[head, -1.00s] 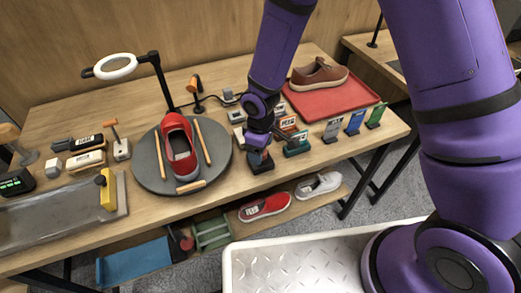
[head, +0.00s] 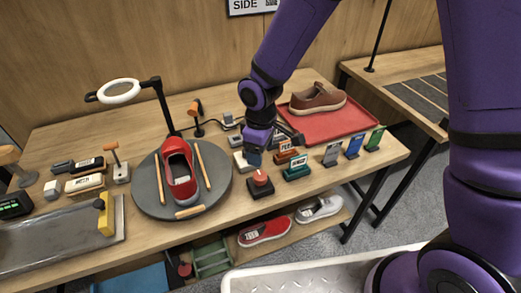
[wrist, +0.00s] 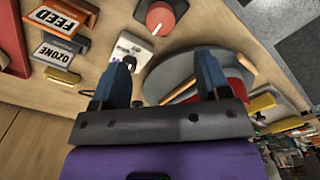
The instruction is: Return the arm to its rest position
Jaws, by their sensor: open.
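My purple arm reaches in from the right in the head view. My gripper (head: 256,158) hangs over the table behind the red push button (head: 260,178). In the wrist view my gripper (wrist: 163,88) shows two blue fingers spread apart with nothing between them. The red button also shows in the wrist view (wrist: 160,17), beyond the fingers, apart from them. A small white box with a dark knob (wrist: 130,58) lies beneath the fingers.
A red sneaker (head: 180,172) stands on the round grey turntable (head: 150,199). A brown shoe (head: 318,99) sits on the red tray (head: 352,123). Several labelled blocks, including the orange FEED one (wrist: 57,20), stand near the gripper. A ring lamp (head: 118,91) stands at the back left.

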